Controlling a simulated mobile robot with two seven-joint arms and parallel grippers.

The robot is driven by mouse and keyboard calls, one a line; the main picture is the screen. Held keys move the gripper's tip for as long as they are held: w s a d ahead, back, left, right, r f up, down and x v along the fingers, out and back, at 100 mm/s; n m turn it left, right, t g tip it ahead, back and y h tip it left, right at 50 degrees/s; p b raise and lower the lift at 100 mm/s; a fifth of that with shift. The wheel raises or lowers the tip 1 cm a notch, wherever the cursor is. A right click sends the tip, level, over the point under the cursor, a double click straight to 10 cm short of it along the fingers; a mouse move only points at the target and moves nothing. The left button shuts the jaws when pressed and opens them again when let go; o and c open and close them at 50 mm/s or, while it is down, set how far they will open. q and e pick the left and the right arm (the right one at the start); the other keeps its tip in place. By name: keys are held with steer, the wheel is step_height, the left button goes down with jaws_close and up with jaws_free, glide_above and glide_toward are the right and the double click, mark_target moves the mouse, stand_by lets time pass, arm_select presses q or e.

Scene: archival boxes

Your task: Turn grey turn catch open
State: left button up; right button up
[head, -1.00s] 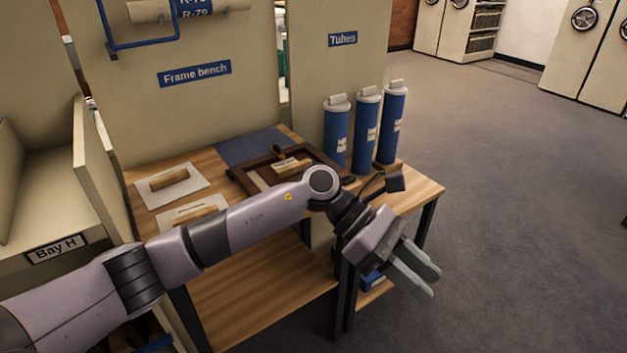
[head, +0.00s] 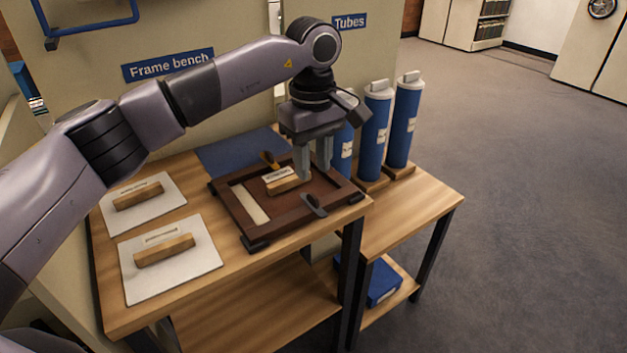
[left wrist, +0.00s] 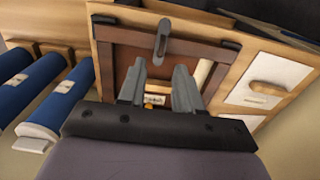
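A dark wooden frame (head: 239,212) lies on the frame bench, seen also in the left wrist view (left wrist: 122,58). The grey turn catch (head: 314,206) sits on the frame's near right side; it shows at the top middle of the left wrist view (left wrist: 161,40). A brass-coloured catch (head: 268,159) sits on the far side, partly hidden by a finger in the left wrist view. My left gripper (head: 313,163) points down above the frame, apart from the grey catch. Its fingers (left wrist: 157,88) are spread with nothing between them. My right gripper is out of view.
A labelled wooden block (head: 286,182) lies inside the frame near my fingers. Blue tubes (head: 375,135) stand upright close on the right. Two white boards with wooden handles (head: 165,248) lie on the left of the bench. A wall panel (head: 230,25) rises behind.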

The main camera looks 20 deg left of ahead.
mark_target(313, 195)
arm_select(q)
step_height(313, 195, down, 7)
steer(key=shift+s+r, duration=0.15)
steer(key=shift+r, duration=0.05)
jaws_close()
